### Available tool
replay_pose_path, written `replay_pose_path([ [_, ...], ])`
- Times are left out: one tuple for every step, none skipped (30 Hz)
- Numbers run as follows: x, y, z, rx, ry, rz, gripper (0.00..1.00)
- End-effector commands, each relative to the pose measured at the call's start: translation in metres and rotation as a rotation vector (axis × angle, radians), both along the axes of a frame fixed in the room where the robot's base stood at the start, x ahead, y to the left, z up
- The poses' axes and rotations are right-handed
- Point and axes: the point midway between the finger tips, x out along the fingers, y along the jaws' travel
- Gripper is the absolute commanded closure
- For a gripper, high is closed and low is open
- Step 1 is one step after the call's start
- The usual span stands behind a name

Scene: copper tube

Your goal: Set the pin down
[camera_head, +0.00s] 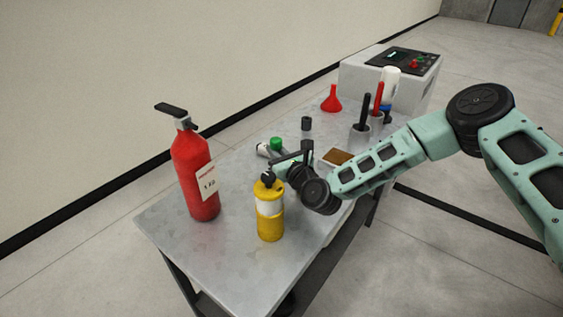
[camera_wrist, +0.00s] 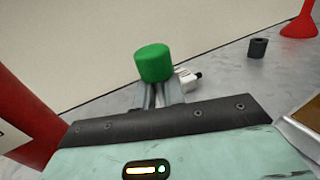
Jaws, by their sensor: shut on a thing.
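The green pin (camera_wrist: 155,62) is a short, thick green cylinder in the wrist view. It stands upright, slightly tilted in the picture, between the fingertips of my gripper (camera_wrist: 158,92). My gripper is shut on its lower part, which the fingers hide. In the head view the green pin (camera_head: 276,143) shows at the end of my arm, over the middle of the grey table (camera_head: 235,165). I cannot tell whether its lower end touches the table top.
A yellow bottle (camera_head: 270,212) and a red extinguisher (camera_head: 195,170) stand near the front. A dark small cylinder (camera_head: 306,124), a red funnel (camera_head: 332,99) and a brown board (camera_head: 338,156) lie farther back.

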Motion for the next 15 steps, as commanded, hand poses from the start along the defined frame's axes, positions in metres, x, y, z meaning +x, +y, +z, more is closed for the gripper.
replay_pose_path([
  [0.0, 0.0, -0.005, 0.0, -0.001, -0.001, 1.0],
  [0.001, 0.0, -0.008, 0.001, -0.002, -0.001, 1.0],
  [0.001, 0.0, -0.01, 0.001, -0.002, -0.002, 1.0],
  [0.001, 0.0, -0.012, 0.002, -0.001, -0.002, 1.0],
  [0.001, 0.0, -0.014, 0.002, -0.001, -0.002, 1.0],
  [0.0, 0.0, -0.017, 0.0, -0.001, -0.001, 1.0],
  [0.0, 0.0, -0.02, 0.0, -0.001, -0.001, 1.0],
  [0.0, 0.0, -0.024, 0.0, -0.001, 0.0, 1.0],
  [0.0, 0.0, -0.03, 0.0, -0.001, 0.0, 1.0],
  [0.0, 0.0, -0.035, 0.0, 0.0, 0.0, 1.0],
  [0.0, 0.0, -0.039, 0.0, 0.0, -0.001, 1.0],
  [0.0, 0.0, -0.044, -0.001, 0.0, -0.001, 1.0],
  [0.0, 0.0, -0.047, 0.0, -0.001, -0.001, 1.0],
  [0.0, 0.0, -0.048, 0.001, -0.002, -0.001, 1.0],
  [0.0, 0.0, -0.049, 0.001, -0.002, 0.0, 1.0],
])
